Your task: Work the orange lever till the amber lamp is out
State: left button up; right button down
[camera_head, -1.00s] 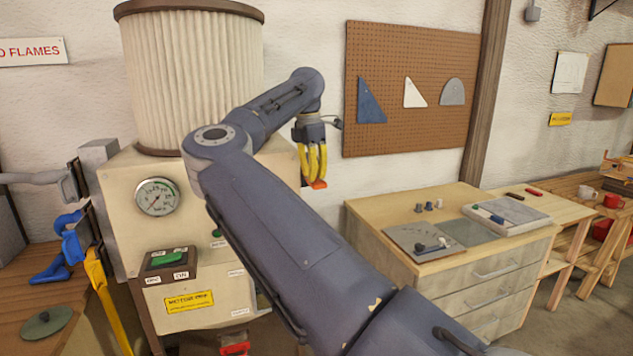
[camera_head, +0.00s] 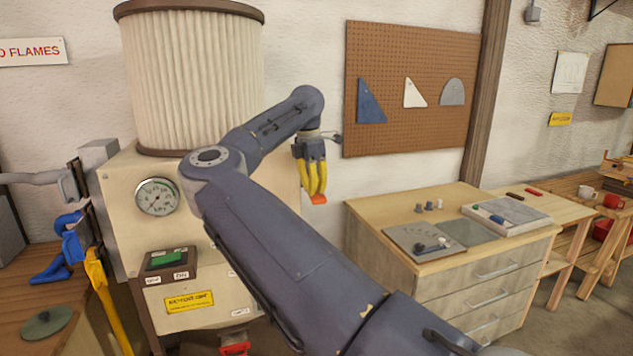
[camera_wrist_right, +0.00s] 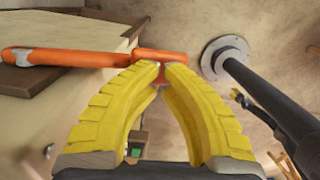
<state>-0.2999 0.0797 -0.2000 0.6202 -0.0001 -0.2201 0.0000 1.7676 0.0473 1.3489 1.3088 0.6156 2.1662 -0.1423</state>
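My right gripper (camera_head: 317,191) is beside the right side of the cream cabinet (camera_head: 118,210), with its yellow fingers pointing down. It is shut on the end of the orange lever (camera_head: 319,200). In the right wrist view the lever (camera_wrist_right: 70,58) runs from the left to the fingertips (camera_wrist_right: 161,68), and its crosspiece is at the tips. In the head view only a small orange part shows below the fingers; the cabinet and my arm hide the rest. I cannot make out an amber lamp in either view. My left gripper is not clearly visible.
The cabinet carries a round gauge (camera_head: 157,197), a green switch (camera_head: 166,258) and a ribbed cylinder (camera_head: 190,80). A drawer unit (camera_head: 395,270) stands to the right. Blue (camera_head: 70,245) and yellow (camera_head: 97,280) tools are at the left. A dark pole (camera_wrist_right: 270,105) shows in the wrist view.

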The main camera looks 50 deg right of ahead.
jog(key=a, duration=0.1)
jog(key=w+a+r, duration=0.1)
jog(key=shift+w+a, duration=0.2)
jog(key=shift+a, duration=0.15)
notch_tip(320, 180, up, 12)
jog(key=a, duration=0.1)
jog(key=shift+w, duration=0.25)
dwell(0.4)
dwell(0.8)
jog(key=c, duration=2.1)
grip_release()
grip_shut()
jog(key=d, duration=0.1)
jog(key=s+d+f, duration=0.1)
jog(key=d, duration=0.1)
jog(key=shift+s+f, duration=0.25)
jog(key=shift+f, duration=0.05)
